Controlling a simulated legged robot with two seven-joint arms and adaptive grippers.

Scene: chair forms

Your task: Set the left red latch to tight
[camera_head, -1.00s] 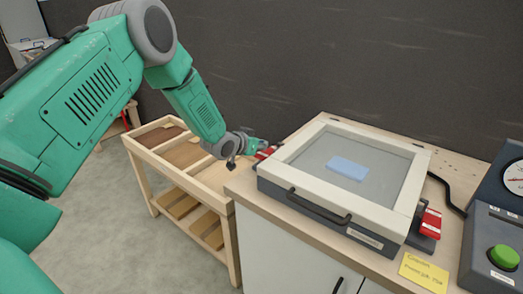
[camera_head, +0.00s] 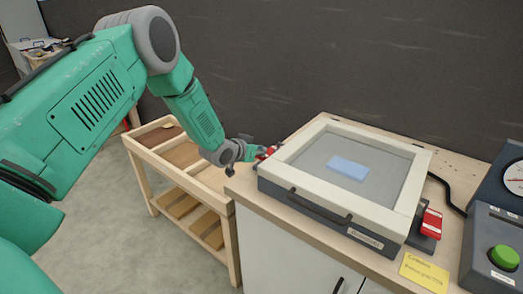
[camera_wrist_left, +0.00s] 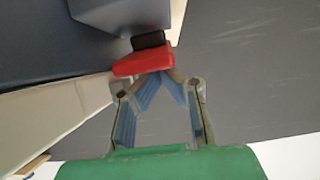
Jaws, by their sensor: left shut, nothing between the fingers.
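The left red latch (camera_head: 266,152) sits at the far left side of a dark, flat box with a pale frame lid (camera_head: 300,143). In the left wrist view the latch (camera_wrist_left: 143,61) is a red block with a black part behind it. My left gripper (camera_head: 257,152) is at the latch, partly hidden by its own wrist. In the wrist view its fingertips (camera_wrist_left: 162,76) meet right at the red block's near edge, shut with nothing between them; I cannot tell whether they touch it. My right gripper is out of view.
Another red latch (camera_head: 431,222) is on the box's right side. A light blue block (camera_head: 347,168) shows in the lid's grey panel. A dark handle (camera_head: 318,208) juts out in front. A console with a green button (camera_head: 504,257) stands right; a wooden cart (camera_head: 215,178) stands left.

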